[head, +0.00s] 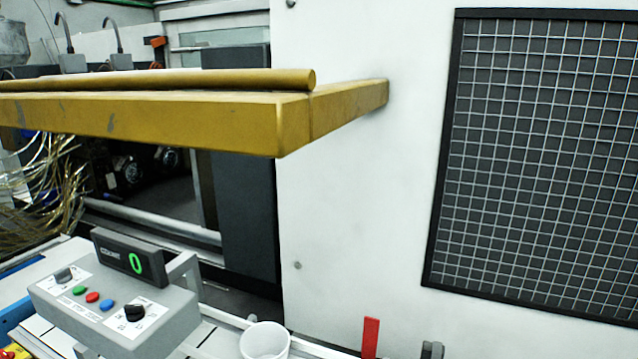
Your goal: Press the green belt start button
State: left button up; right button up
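The green button (80,291) is a small round button on the sloped top of a grey control box (165,327) at the lower left of the head view. A red button (92,298) and a blue button (107,304) sit beside it in a row to its right. Black rotary knobs (134,312) flank the row. A dark counter display (130,258) behind the buttons shows a green 0. Neither of my grippers is in view, and nothing is seen touching the green button.
A thick yellow beam (200,117) with a rod (200,78) on top crosses above the box. A white cup (265,342) stands right of the box. A red upright piece (371,337) is further right. A white panel (350,200) and wire mesh (540,150) fill the right side.

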aim_at(78, 290)
jog(key=u, duration=1.3)
